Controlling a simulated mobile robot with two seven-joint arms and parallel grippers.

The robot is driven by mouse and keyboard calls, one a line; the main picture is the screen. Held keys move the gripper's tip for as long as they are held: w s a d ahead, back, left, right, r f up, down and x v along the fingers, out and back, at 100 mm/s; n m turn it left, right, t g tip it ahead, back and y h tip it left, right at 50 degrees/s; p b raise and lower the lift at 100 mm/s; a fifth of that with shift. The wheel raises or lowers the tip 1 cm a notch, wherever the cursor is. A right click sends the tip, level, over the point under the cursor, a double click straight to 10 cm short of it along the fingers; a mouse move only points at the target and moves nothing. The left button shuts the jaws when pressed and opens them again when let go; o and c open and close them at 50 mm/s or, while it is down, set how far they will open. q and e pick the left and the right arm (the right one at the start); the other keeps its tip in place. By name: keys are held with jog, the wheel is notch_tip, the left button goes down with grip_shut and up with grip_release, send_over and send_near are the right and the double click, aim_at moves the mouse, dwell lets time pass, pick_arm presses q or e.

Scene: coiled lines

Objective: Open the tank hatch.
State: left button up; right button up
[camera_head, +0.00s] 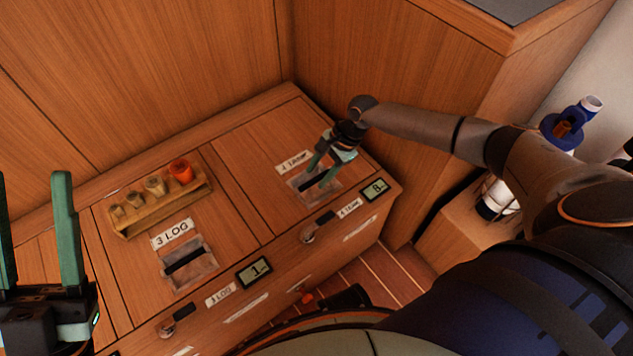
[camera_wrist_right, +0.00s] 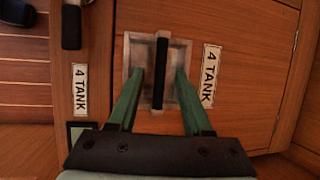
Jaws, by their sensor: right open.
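The tank hatch (camera_head: 258,158) is a wooden lid in the bench top, labelled "4 TANK" (camera_wrist_right: 209,76). Its recessed pull is a black bar (camera_wrist_right: 160,92) across a metal plate (camera_wrist_right: 144,52). The hatch lies flush with the bench. My right gripper (camera_wrist_right: 160,74) is open over the pull, with one green finger on each side of the bar and gaps between. In the head view my right gripper (camera_head: 318,178) partly hides the pull and label. My left gripper (camera_head: 33,180) is open and empty at the left edge.
Beside it is the "3 LOG" hatch (camera_head: 213,222) with its own pull (camera_head: 186,262). A wooden rack (camera_head: 160,205) holding several small items, one orange, stands on the bench. Latches and small displays (camera_head: 374,189) line the front face. Wooden walls close in behind and right.

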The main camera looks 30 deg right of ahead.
jog(key=shift+b+x, duration=0.55)
jog(key=shift+x, duration=0.25)
jog(key=shift+r, duration=0.1)
jog(key=shift+c, duration=0.2)
grip_shut()
dwell(0.8)
